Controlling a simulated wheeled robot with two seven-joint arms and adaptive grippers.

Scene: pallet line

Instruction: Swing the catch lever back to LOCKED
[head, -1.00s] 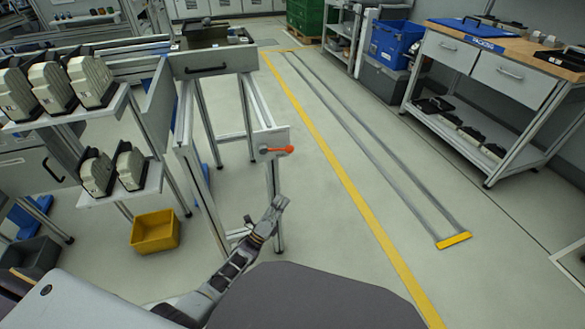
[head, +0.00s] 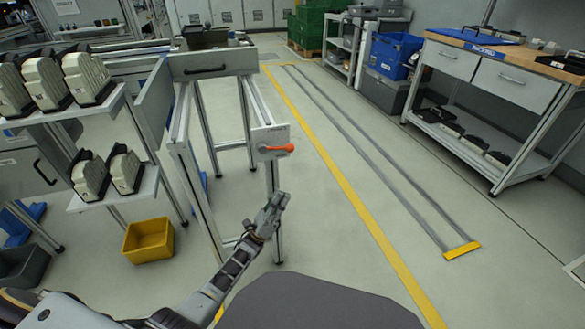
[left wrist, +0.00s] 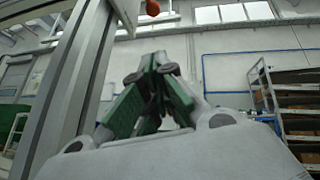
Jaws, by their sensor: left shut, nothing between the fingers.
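The catch lever (head: 278,148) has an orange handle and sits on a light plate (head: 270,134) at the front end of the metal frame. Its handle points to the right, about level, from a grey pivot. Any LOCKED marking is too small to read. My left gripper (head: 277,201) is below the lever, shut and empty, apart from it and pointing up. In the left wrist view the shut fingers (left wrist: 153,62) show in the middle, and the orange tip of the lever (left wrist: 152,8) is above them at the top edge. My right gripper is not in view.
A frame leg (head: 272,185) stands close beside my left gripper. Shelves with several grey parts (head: 88,78) and a yellow bin (head: 148,240) are to the left. Open floor with a yellow line (head: 345,185) lies to the right, before a workbench (head: 500,70).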

